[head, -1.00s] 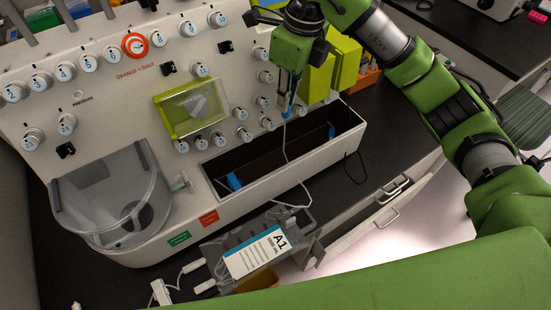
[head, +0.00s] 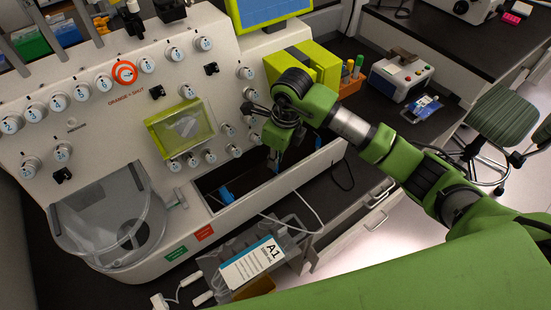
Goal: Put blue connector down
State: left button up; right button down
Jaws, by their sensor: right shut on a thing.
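My right gripper (head: 274,158) points down into the dark open trough (head: 240,202) at the front of the cell processor. It is shut on the blue connector (head: 277,168), a small blue piece between its fingertips, mostly hidden by the fingers and shadow. The connector is inside the trough opening; I cannot tell whether it touches the bottom. A pale tube (head: 312,212) curves near the trough's front edge toward the A1 bag (head: 253,263). My left gripper is out of view.
A yellow-green box (head: 305,66) stands behind my right arm. A clear canister (head: 115,225) is at the left. An open drawer (head: 350,222) juts out at the front.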

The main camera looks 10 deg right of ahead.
jog(key=shift+f, duration=0.85)
jog(key=c, duration=2.1)
grip_release()
jog(key=shift+r, duration=0.3)
jog(key=shift+s+d+r+b, duration=0.2)
jog(key=shift+r+b, duration=0.3)
jog(key=shift+r, duration=1.45)
jog(key=shift+s+d+r+b, duration=0.25)
jog(key=shift+r+b, duration=0.2)
jog(key=shift+r, duration=1.45)
jog(key=shift+s+d+r+b, duration=0.2)
jog(key=shift+r+b, duration=0.3)
jog(key=shift+r, duration=1.45)
